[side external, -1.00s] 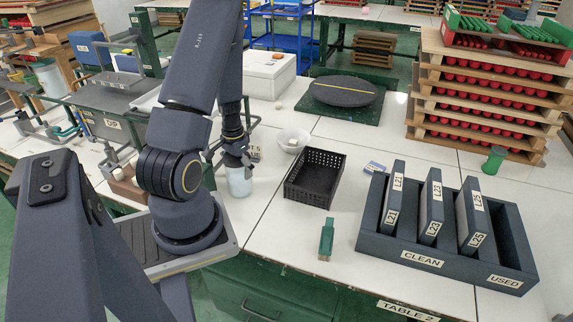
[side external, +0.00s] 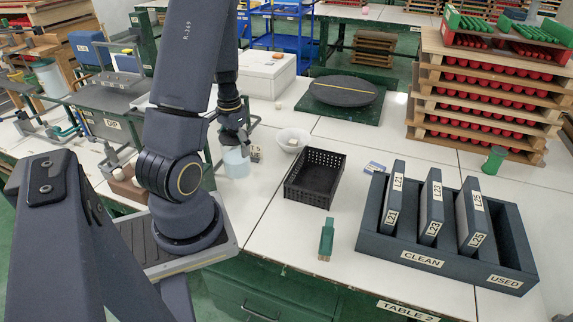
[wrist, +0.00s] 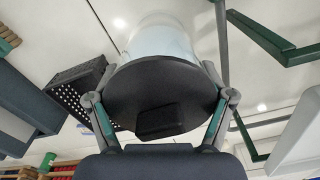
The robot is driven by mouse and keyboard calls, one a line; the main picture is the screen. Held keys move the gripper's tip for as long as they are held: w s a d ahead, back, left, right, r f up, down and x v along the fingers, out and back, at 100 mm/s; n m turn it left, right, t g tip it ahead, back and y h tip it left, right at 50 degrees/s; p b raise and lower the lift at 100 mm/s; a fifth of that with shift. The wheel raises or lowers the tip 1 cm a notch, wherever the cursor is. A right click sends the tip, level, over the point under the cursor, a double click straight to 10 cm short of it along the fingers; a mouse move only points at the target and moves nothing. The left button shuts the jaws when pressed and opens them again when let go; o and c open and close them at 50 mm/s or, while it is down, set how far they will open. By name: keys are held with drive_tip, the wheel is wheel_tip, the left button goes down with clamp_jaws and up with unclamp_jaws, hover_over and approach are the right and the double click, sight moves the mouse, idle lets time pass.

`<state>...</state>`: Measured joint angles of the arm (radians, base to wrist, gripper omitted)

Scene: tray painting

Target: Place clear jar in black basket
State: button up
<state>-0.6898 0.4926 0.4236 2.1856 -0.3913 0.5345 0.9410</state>
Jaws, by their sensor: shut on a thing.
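The clear jar (side external: 236,163) has a pale bluish body and hangs upright below my gripper (side external: 235,148), to the left of the black basket. In the wrist view the jar's dark round lid (wrist: 150,90) fills the middle, with its pale body (wrist: 160,42) beyond. The fingers of my gripper (wrist: 162,75) close on the jar from both sides. The black basket (side external: 308,193) stands on the white table, with perforated walls, and looks empty. It also shows at the left in the wrist view (wrist: 72,95), apart from the jar.
A white bowl (side external: 291,141) stands just behind the basket. A dark rack (side external: 450,258) with labelled panels is at the right. A dark turntable (side external: 343,92) is at the back. Bare table lies between jar and basket.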

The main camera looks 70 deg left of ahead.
drive_tip(key=shift+s+d+r+n, duration=0.1)
drive_tip(key=shift+d+r+n, duration=0.05)
drive_tip(key=shift+r+n, duration=0.45)
drive_tip(key=w+d+r+m, duration=0.2)
drive_tip(key=w+d+r, duration=0.3)
drive_tip(key=w+d, duration=0.65)
drive_tip(key=w+a+f, duration=0.2)
drive_tip(key=w+f, duration=0.4)
drive_tip(key=w+a+f, duration=0.2)
drive_tip(key=w+f, duration=0.4)
drive_tip(key=f, duration=0.1)
drive_tip(key=shift+w+a+f, duration=0.2)
drive_tip(key=shift+w+a, duration=0.2)
drive_tip(key=shift+f, duration=0.1)
drive_tip(key=o, duration=1.7)
drive_tip(key=shift+f, duration=0.1)
drive_tip(key=shift+c, duration=0.2)
